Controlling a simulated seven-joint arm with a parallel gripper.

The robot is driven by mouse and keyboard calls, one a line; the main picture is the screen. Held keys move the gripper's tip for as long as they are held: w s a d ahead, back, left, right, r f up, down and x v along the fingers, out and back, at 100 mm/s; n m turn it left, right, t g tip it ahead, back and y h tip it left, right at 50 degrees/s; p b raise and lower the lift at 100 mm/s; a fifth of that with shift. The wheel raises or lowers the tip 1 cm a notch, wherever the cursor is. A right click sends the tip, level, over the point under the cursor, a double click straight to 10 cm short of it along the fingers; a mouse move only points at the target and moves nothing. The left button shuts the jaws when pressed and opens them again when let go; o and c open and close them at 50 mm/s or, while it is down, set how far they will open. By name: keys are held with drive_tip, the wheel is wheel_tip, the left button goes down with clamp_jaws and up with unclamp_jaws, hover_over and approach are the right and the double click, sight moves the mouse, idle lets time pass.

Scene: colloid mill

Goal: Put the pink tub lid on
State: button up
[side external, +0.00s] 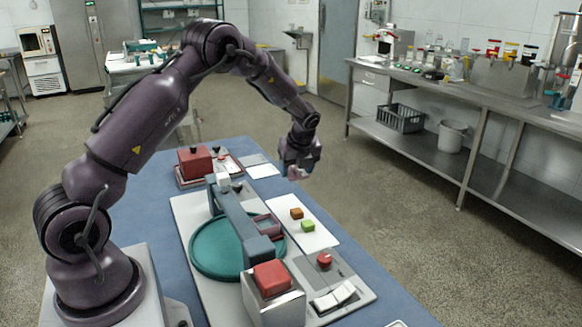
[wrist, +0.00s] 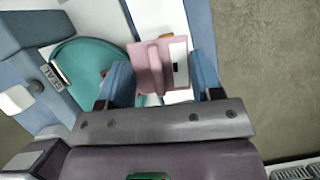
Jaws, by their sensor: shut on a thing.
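My gripper (side external: 299,166) is raised above the far right part of the work area, beyond the white card. In the wrist view its blue fingers (wrist: 163,72) are shut on a pink lid (wrist: 150,65) with a raised ridge and a white label. The lid shows only as a small pink patch below the gripper (side external: 296,174) in the side view. A dusky-pink open tub (side external: 268,227) stands at the right side of the teal round plate (side external: 215,250), partly hidden by the blue-grey beam. The lid is well apart from this tub.
The blue-grey beam (side external: 229,212) crosses above the plate. An orange-brown block (side external: 296,213) and a green block (side external: 308,225) lie on a white card. A red-topped box (side external: 270,280) and a red knob (side external: 324,260) are in front. A red box (side external: 195,162) stands behind.

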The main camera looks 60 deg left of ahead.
drive_tip(key=s+d, duration=0.1)
drive_tip(key=s, duration=0.2)
drive_tip(key=s+d+f+n, duration=0.1)
drive_tip(key=s+d, duration=0.1)
drive_tip(key=s, duration=0.2)
drive_tip(key=s+d+f+n, duration=0.1)
drive_tip(key=s+d, duration=0.1)
drive_tip(key=s, duration=0.2)
drive_tip(key=shift+s+g, duration=0.15)
drive_tip(key=shift+g, duration=0.25)
drive_tip(key=shift+d+f, duration=0.1)
drive_tip(key=shift+f, duration=2.25)
drive_tip(key=shift+f, duration=0.15)
drive_tip(key=o, duration=1)
drive_tip(key=shift+o, duration=0.8)
